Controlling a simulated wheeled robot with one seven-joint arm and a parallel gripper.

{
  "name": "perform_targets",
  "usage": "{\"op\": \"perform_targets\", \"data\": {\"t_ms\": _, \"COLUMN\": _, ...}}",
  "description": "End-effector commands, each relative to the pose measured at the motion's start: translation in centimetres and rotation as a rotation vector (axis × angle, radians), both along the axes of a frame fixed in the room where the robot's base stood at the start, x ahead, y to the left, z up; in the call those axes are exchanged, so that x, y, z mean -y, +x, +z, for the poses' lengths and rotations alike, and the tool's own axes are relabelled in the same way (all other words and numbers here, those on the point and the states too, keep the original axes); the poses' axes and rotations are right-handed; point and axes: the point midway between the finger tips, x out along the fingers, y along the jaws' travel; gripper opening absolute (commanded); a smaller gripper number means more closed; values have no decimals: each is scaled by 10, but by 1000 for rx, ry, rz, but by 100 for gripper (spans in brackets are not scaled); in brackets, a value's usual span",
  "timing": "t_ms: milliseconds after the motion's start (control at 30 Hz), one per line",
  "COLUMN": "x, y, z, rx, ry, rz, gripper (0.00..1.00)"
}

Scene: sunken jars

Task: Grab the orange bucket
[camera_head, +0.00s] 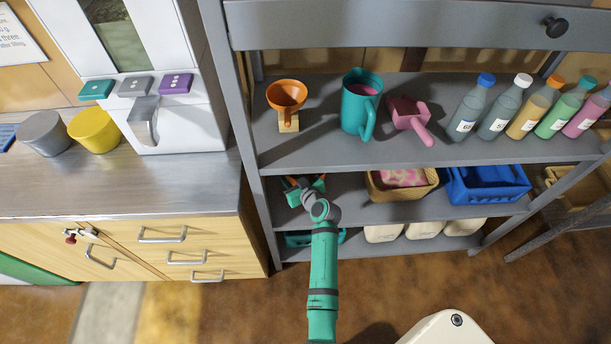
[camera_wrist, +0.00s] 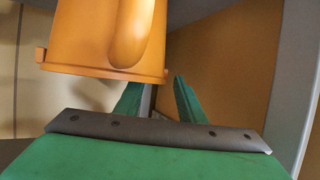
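The orange bucket (camera_wrist: 95,35) fills the upper left of the wrist view, with its rim low in that picture and a rounded bulge on its side. In the head view only a small orange part of it (camera_head: 290,181) shows beside my gripper (camera_head: 306,190), on the middle shelf; my gripper hides most of it. In the wrist view the green fingers of my gripper (camera_wrist: 160,98) stand apart, with a gap between them. The bucket overlaps the left finger and hides its tip. I cannot tell whether the fingers touch the bucket.
The upper shelf (camera_head: 330,152) overhangs my gripper and carries an orange funnel (camera_head: 287,95), a teal jug (camera_head: 358,105), a pink scoop (camera_head: 408,115) and several bottles. A wicker basket (camera_head: 402,190) stands right of my gripper. A grey shelf post (camera_head: 232,110) stands left.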

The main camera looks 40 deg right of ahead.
Motion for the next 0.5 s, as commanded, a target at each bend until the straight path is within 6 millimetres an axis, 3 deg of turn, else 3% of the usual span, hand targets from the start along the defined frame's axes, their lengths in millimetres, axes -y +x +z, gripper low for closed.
{"op": "perform_targets", "data": {"t_ms": 200, "x": 0, "y": 1, "z": 0, "rx": 0, "ry": 0, "rz": 0, "gripper": 36}}
{"op": "perform_targets", "data": {"t_ms": 233, "x": 0, "y": 1, "z": 0, "rx": 0, "ry": 0, "rz": 0, "gripper": 33}}
{"op": "perform_targets", "data": {"t_ms": 367, "x": 0, "y": 1, "z": 0, "rx": 0, "ry": 0, "rz": 0, "gripper": 2}}
{"op": "perform_targets", "data": {"t_ms": 500, "x": 0, "y": 1, "z": -1, "rx": 0, "ry": 1, "rz": 1, "gripper": 0}}
